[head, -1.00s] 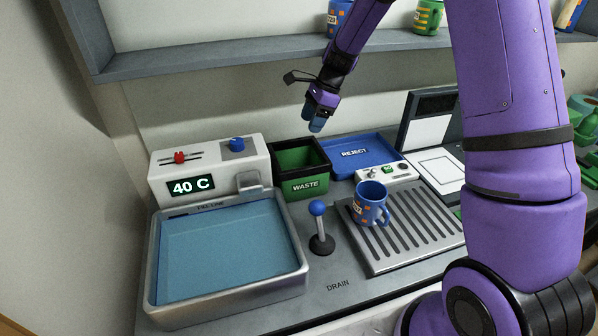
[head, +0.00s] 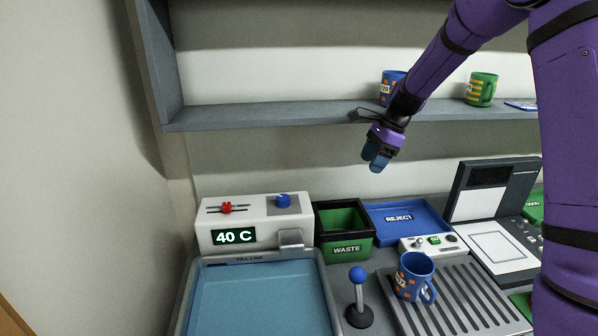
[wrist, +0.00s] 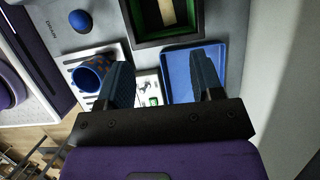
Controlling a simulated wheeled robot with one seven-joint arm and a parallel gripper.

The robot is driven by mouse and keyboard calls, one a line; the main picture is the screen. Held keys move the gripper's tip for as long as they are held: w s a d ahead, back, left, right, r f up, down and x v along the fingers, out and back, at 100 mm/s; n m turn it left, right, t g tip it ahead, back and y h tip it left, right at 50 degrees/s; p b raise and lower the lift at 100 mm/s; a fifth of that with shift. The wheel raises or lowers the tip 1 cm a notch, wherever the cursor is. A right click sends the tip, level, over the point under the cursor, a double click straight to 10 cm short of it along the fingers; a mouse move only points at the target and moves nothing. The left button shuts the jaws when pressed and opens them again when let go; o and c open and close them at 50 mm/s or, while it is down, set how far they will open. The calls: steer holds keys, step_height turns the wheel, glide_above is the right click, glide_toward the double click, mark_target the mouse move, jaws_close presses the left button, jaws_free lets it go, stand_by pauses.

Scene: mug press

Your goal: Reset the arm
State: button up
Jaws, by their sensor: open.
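My purple arm reaches in from the upper right, and my gripper (head: 376,160) hangs in the air below the shelf, above the waste bin and the reject tray. In the wrist view its two dark blue fingers (wrist: 163,85) are spread apart with nothing between them. A blue mug with orange squares (head: 415,277) stands upright on the slotted drain rack (head: 464,310). The mug also shows in the wrist view (wrist: 90,74), left of the fingers and well below them.
The shelf (head: 290,116) holds a blue mug (head: 391,84) and a green mug (head: 481,89). Below are a water basin (head: 258,300), a 40 C control box (head: 252,222), a lever with a blue knob (head: 358,290), a green-lined WASTE bin (head: 345,238), a blue REJECT tray (head: 410,222) and a press (head: 490,205).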

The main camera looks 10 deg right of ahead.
steer(key=s+r+n+t+h, duration=0.2)
steer(key=s+r+n, duration=0.7)
steer(key=s+r, duration=0.75)
steer(key=s+d+n+t+h, duration=0.1)
steer(key=s+n, duration=0.8)
steer(key=s, duration=1.1)
steer(key=shift+s+d+f+t+h, duration=0.4)
steer(key=shift+t+h, duration=0.3)
steer(key=shift+t, duration=0.3)
